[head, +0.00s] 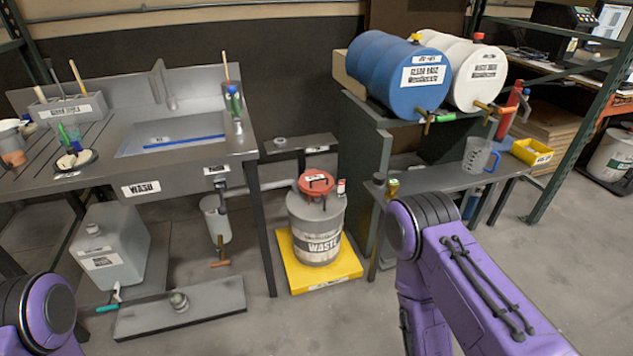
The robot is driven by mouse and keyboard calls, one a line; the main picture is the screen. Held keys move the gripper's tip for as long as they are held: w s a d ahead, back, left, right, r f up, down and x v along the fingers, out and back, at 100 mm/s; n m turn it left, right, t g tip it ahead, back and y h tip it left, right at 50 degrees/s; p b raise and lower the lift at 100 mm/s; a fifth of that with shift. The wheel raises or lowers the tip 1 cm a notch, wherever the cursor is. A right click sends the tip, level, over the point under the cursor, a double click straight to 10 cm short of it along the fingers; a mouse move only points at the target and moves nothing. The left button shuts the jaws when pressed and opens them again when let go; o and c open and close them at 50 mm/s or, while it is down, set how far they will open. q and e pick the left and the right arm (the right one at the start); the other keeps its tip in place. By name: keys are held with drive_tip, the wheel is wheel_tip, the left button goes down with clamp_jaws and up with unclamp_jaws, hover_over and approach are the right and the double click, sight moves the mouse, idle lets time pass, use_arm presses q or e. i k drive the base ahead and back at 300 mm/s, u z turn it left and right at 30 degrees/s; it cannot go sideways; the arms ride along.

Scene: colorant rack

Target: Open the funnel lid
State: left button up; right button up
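A grey drum labelled WASTE (318,232) stands upright on a yellow base (344,268) on the floor, in the middle of the head view. On its top sits a round red funnel lid (316,182) with dark bars across it. The lid looks flat and down over the drum top. Whether a latch holds it is too small to tell. Purple parts of my two arms show at the bottom left and at the right of centre. Both grippers are outside the picture, and neither arm is seen touching the drum or lid.
A sink bench (190,165) stands left of the drum, a dark green rack (358,165) with a blue barrel (392,72) and a white barrel (470,70) right of it. A small red-and-white item (341,187) is beside the lid.

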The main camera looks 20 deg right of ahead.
sight(316, 177)
drive_tip(key=k, duration=0.65)
drive_tip(key=z, duration=0.3)
drive_tip(key=i, duration=1.8)
drive_tip(key=u, duration=0.75)
